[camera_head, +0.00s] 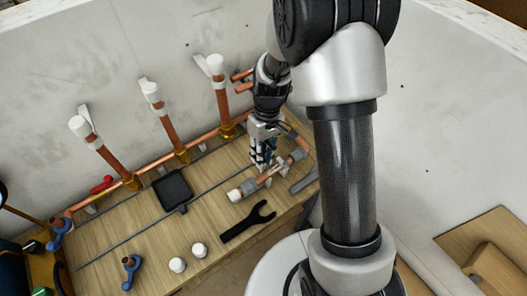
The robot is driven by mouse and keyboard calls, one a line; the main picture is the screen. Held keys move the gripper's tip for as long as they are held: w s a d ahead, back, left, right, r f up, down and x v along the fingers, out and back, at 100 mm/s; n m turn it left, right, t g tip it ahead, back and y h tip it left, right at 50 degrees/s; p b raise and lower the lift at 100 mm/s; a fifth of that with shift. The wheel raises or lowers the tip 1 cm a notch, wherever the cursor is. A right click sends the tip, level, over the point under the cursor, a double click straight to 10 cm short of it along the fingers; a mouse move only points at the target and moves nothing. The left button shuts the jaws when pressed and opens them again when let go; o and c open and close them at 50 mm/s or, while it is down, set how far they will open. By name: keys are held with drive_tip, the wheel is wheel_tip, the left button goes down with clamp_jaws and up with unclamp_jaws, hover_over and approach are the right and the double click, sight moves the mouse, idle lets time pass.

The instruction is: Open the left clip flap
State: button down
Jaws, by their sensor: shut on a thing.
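I cannot tell whether this part is the left clip flap. No clip flap can be made out clearly at this size, and my arm hides some of the bench's right end.
Three upright copper pipes with white caps (152,91) rise from a long pipe along the back wall.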

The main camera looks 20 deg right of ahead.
drive_tip(key=shift+w+a+f+g+h+p, duration=0.2)
drive_tip(key=shift+w+g+p, duration=0.3)
drive_tip(key=shift+g+p, duration=0.35)
drive_tip(key=shift+w+a+r+g+h+p, duration=0.1)
drive_tip(key=shift+w+g+h+p, duration=0.3)
drive_tip(key=shift+g+p, duration=0.45)
drive_tip(key=c, duration=1.5)
unclamp_jaws()
drive_tip(key=shift+c, duration=0.2)
drive_tip(key=v, duration=1.2)
drive_tip(key=shift+s+d, duration=0.15)
drive_tip(key=shift+s, duration=0.05)
